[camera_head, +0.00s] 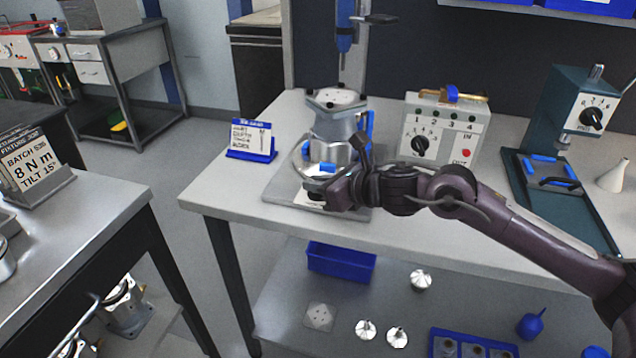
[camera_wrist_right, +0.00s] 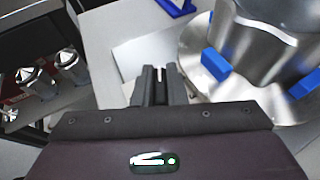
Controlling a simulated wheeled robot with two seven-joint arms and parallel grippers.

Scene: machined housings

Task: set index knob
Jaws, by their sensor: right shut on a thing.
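A machined housing (camera_head: 335,122) stands upright in a round fixture with blue clamps on a grey base plate (camera_head: 283,188). The housing also shows at the upper right of the right wrist view (camera_wrist_right: 265,45). My right gripper (camera_head: 318,190) reaches in low at the front of the fixture. In the right wrist view its dark fingers (camera_wrist_right: 158,84) are close together beside the round base, shut on a small part there. The fingers and arm hide this part, which appears to be the index knob. My left gripper is not in view.
A control box (camera_head: 408,137) with a black dial stands right of the fixture. A small blue sign (camera_head: 251,140) stands left of it. A blue tool spindle (camera_head: 344,28) hangs above the housing. A teal press (camera_head: 577,100) is at far right. A shelf with loose parts lies below.

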